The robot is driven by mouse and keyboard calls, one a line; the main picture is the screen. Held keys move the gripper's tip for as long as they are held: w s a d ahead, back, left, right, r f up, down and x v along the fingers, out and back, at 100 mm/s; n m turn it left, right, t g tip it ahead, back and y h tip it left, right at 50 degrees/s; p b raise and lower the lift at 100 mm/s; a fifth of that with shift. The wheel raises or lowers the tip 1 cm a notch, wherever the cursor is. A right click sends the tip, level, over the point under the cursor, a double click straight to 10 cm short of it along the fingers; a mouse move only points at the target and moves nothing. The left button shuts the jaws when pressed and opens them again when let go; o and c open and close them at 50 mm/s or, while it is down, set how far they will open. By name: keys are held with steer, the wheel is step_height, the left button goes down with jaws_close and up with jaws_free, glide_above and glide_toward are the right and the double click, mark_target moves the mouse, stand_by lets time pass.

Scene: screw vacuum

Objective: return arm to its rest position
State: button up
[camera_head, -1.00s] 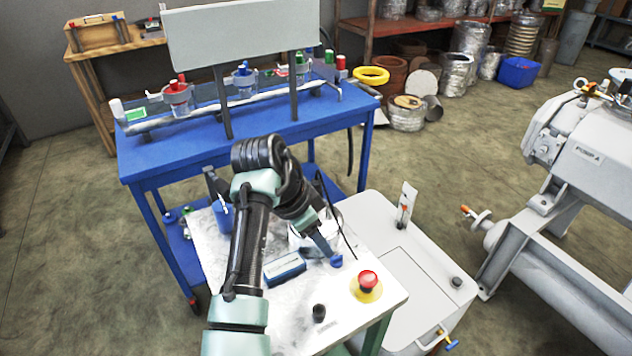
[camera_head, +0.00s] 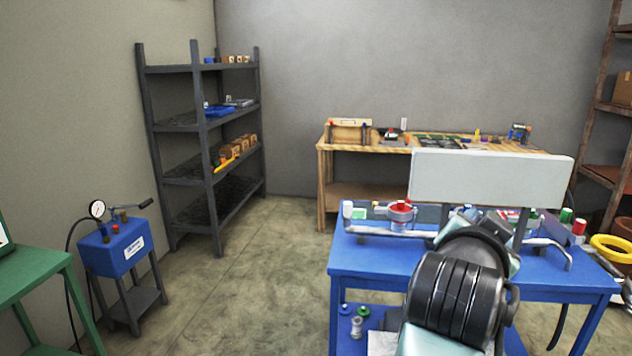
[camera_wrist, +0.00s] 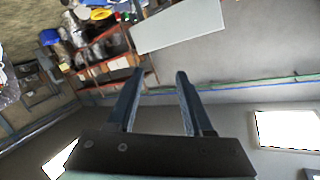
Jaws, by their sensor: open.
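My arm (camera_head: 455,295) rises from the bottom right of the head view, its black and pale green joints in front of the blue table (camera_head: 375,262). My gripper is hidden in the head view. In the wrist view my gripper (camera_wrist: 158,78) shows two dark fingers spread apart with nothing between them. The wrist camera looks across the room, with the picture strongly tilted. A pale board (camera_wrist: 180,25) shows beyond the fingertips at the top.
The blue table holds a pale board (camera_head: 490,182) on posts and several jars. A wooden bench (camera_head: 338,162) stands behind. A dark shelf (camera_head: 180,178), a blue gauge unit (camera_head: 112,250) and a green table (camera_head: 35,272) are at the left. The floor between is clear.

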steer(key=s+a+r+n+t+y+p, duration=0.1)
steer(key=s+a+r+n+t, duration=0.2)
steer(key=a+r, duration=0.4)
steer(key=s+a+r+n+t+y+p, duration=0.15)
steer(key=a+r+t, duration=0.35)
steer(key=r, duration=0.5)
steer(key=s+a+r+n+t+y+p, duration=0.2)
steer(key=s+a+r+n+t+y, duration=0.5)
steer(key=s+a+r, duration=0.5)
steer(key=shift+a+n, duration=0.65)
steer(key=shift+a, duration=0.3)
